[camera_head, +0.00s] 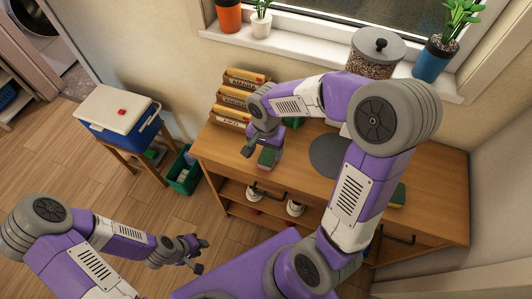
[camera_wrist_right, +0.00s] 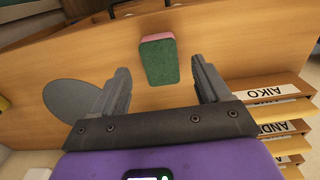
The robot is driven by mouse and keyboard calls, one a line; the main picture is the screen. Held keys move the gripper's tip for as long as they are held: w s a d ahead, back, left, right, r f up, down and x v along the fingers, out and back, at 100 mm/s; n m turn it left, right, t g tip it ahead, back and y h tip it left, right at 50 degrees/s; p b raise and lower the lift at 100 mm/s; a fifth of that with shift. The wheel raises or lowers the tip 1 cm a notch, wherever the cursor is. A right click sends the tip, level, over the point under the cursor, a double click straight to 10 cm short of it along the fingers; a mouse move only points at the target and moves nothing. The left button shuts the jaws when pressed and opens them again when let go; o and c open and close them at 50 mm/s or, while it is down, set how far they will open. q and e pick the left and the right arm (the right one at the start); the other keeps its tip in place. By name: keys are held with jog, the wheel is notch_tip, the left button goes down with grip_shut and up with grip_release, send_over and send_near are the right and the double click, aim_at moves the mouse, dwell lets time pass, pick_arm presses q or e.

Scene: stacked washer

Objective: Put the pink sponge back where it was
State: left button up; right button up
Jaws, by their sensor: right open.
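The pink sponge (camera_wrist_right: 159,62), pink along one edge with a green face, lies on the wooden cabinet top. It also shows in the head view (camera_head: 267,158), close to the front edge. My right gripper (camera_head: 258,146) is open above it. In the right wrist view the sponge appears between and slightly beyond the two open fingertips (camera_wrist_right: 160,75), with a gap on each side and no finger touching it. My left gripper (camera_head: 205,255) is open and empty, low over the floor at the left.
The wooden cabinet (camera_head: 430,190) bears a grey round mat (camera_head: 328,156), labelled wooden boxes (camera_head: 234,101) and a yellow-green sponge (camera_head: 398,194). My right arm hides part of its top. A cooler (camera_head: 118,112) on a stool and a green bin (camera_head: 184,172) stand left. Plants and a jar (camera_head: 376,54) line the sill.

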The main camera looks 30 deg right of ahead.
aim_at(266, 159)
pick_arm(q)
notch_tip(266, 159, up, 2)
jog(key=shift+r+p, duration=0.1)
jog(key=shift+p, duration=0.75)
pick_arm(e)
notch_tip(266, 159, up, 7)
jog(key=shift+f, duration=0.1)
